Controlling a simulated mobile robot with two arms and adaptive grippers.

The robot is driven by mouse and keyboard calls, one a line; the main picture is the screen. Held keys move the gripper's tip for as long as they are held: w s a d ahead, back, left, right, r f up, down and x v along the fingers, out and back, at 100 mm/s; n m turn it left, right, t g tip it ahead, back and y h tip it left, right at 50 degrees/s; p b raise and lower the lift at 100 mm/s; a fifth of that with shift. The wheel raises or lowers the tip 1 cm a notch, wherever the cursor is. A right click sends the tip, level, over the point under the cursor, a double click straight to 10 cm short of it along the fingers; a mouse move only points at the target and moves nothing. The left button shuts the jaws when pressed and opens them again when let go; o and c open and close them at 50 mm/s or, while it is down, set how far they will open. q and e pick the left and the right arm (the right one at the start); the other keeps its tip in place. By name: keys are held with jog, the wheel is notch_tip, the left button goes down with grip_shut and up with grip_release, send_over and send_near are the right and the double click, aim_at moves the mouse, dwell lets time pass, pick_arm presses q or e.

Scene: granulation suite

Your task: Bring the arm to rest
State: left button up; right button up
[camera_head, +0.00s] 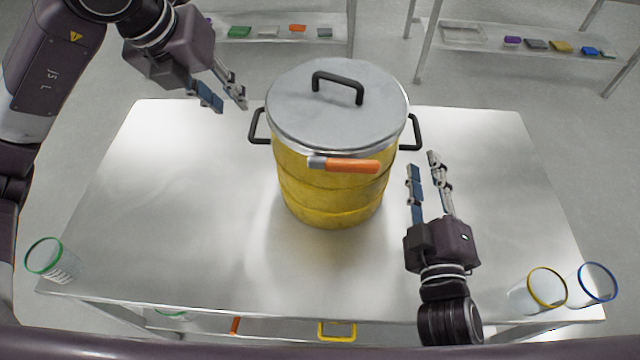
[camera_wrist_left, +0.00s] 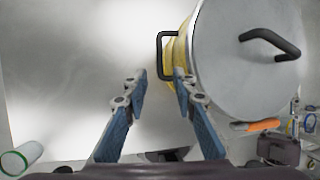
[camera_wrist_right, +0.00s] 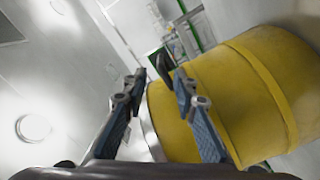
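My left gripper (camera_head: 222,97) is open and empty, in the air to the left of the pot's lid. In the left wrist view its fingers (camera_wrist_left: 156,85) are apart, with the pot's black side handle (camera_wrist_left: 163,55) just beyond them and not between the pads. My right gripper (camera_head: 425,165) is open and empty beside the lower right of the yellow pot (camera_head: 335,195). In the right wrist view its fingers (camera_wrist_right: 157,85) are apart, with the pot (camera_wrist_right: 235,95) behind and to the right. The pot stands on the steel table (camera_head: 220,260), its grey lid (camera_head: 300,115) on.
An orange-handled tool (camera_head: 350,165) lies against the pot's front. A green-rimmed cup (camera_head: 50,258) is at the table's left. A yellow-rimmed cup (camera_head: 540,290) and blue-rimmed cup (camera_head: 595,285) are at the right. Shelves (camera_head: 475,38) with small items stand behind. The table's front middle is clear.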

jog(key=shift+s, duration=0.55)
